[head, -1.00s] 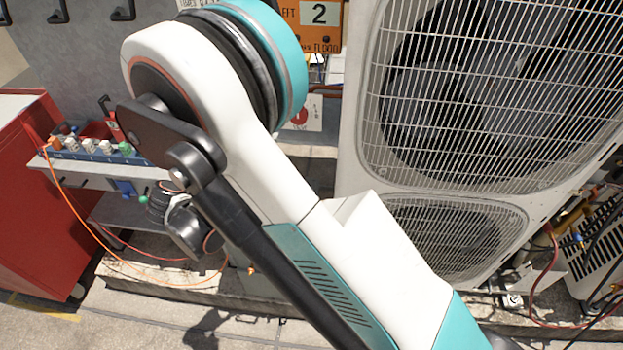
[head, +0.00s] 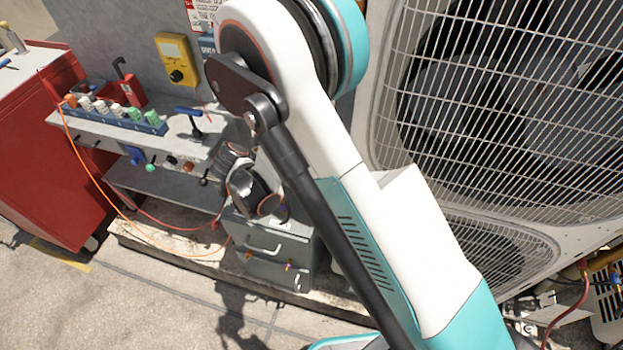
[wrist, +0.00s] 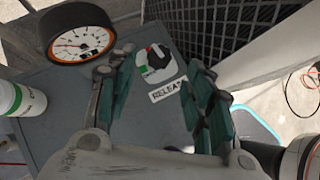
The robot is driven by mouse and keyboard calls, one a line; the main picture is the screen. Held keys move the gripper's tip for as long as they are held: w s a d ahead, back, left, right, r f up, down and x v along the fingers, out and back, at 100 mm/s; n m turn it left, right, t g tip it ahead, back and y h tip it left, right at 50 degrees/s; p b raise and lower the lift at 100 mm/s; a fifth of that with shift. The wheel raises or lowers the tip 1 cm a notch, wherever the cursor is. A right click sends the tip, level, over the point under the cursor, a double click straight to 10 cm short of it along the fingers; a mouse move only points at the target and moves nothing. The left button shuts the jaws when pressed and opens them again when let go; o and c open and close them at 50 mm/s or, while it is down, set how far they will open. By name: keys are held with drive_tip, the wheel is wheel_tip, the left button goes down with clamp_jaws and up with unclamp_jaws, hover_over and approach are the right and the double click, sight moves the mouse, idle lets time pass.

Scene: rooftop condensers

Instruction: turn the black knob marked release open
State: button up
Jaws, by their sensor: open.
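The black knob (wrist: 155,58) sits on a pale round plate with red and green marks, on a grey panel (wrist: 130,125). A white label (wrist: 168,90) beside it reads RELEASE, its last letters partly covered by a finger. My gripper (wrist: 160,62) is open, with one dark green finger on each side of the knob in the wrist view. Whether either finger touches the knob, I cannot tell. In the head view my arm covers much of the middle, and I cannot make out the knob there.
A round dial gauge (wrist: 82,43) stands left of the knob, and a white and green bottle (wrist: 20,98) is at the left edge. Dark mesh (wrist: 225,30) rises behind. In the head view a large condenser (head: 510,110) fills the right, and a red cabinet (head: 45,170) stands left.

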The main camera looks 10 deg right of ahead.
drive_tip(key=b+x, duration=0.2)
drive_tip(key=x, duration=0.4)
drive_tip(key=shift+d+f, duration=0.1)
drive_tip(key=shift+f, duration=0.1)
drive_tip(key=c, duration=1)
